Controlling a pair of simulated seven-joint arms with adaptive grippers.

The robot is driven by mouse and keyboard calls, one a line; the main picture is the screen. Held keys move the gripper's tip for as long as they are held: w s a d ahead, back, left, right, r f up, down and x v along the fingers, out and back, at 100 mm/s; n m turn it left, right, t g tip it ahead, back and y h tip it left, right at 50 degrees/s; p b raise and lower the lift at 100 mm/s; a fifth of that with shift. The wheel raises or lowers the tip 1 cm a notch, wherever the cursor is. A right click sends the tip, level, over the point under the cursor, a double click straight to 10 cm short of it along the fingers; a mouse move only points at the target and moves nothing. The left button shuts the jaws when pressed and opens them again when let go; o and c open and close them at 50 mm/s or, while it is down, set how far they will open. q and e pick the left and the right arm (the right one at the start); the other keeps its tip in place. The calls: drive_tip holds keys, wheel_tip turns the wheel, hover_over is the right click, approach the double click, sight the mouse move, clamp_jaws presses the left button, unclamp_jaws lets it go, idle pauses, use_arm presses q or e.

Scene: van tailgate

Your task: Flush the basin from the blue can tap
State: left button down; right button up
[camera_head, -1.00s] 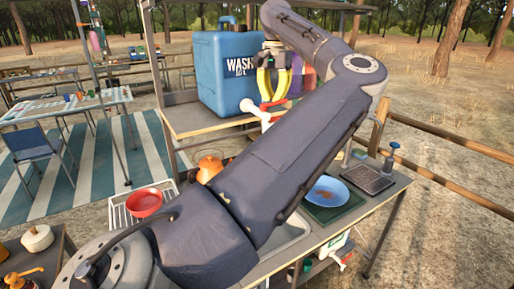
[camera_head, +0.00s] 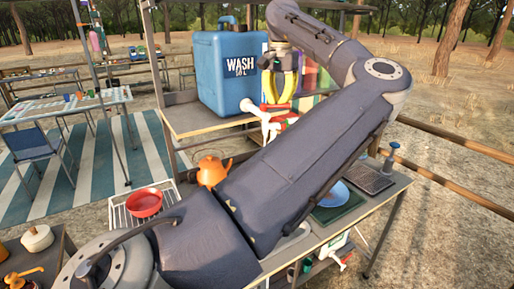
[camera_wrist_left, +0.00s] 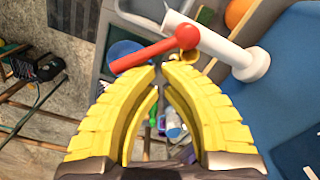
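The blue can (camera_head: 222,75), marked WASH, stands on the wooden shelf. Its white tap (camera_head: 262,116) with a red lever (camera_head: 280,109) sticks out to the right; tap (camera_wrist_left: 225,45) and lever (camera_wrist_left: 142,55) also show in the left wrist view. My left gripper (camera_head: 277,103) points down just above the lever. Its yellow fingertips (camera_wrist_left: 161,67) nearly meet, with nothing seen between them; whether they touch the lever is unclear. The grey basin (camera_head: 290,244) in the counter is mostly hidden behind my left arm. My right gripper is out of view.
An orange kettle (camera_head: 211,172) and a red bowl (camera_head: 145,203) on a white rack stand left of my arm. A blue plate (camera_head: 332,194) lies on a green mat at right, partly covered. A blue-topped pump (camera_head: 391,155) stands at the back right.

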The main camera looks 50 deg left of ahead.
sight(277, 106)
use_arm(q)
drive_tip(key=shift+s+d+r, duration=0.1)
drive_tip(key=shift+d+r, duration=0.15)
drive_tip(key=shift+r, duration=0.5)
drive_tip(key=shift+s+d+r, duration=0.1)
drive_tip(key=shift+d+r, duration=0.15)
drive_tip(key=shift+r, duration=0.55)
drive_tip(key=shift+d+r, duration=0.25)
drive_tip(key=shift+r, duration=0.5)
drive_tip(key=s+d, duration=0.4)
drive_tip(key=s, duration=0.1)
drive_tip(key=shift+s+d, duration=0.2)
drive_tip(key=shift+d, duration=0.15)
drive_tip(key=shift+f, duration=2.3)
drive_tip(key=shift+w+a, duration=0.6)
drive_tip(key=shift+a, duration=0.2)
drive_tip(key=shift+w+a, duration=0.55)
drive_tip(key=shift+a, duration=0.2)
wheel_tip(277, 106, up, 6)
drive_tip(key=shift+d, duration=0.45)
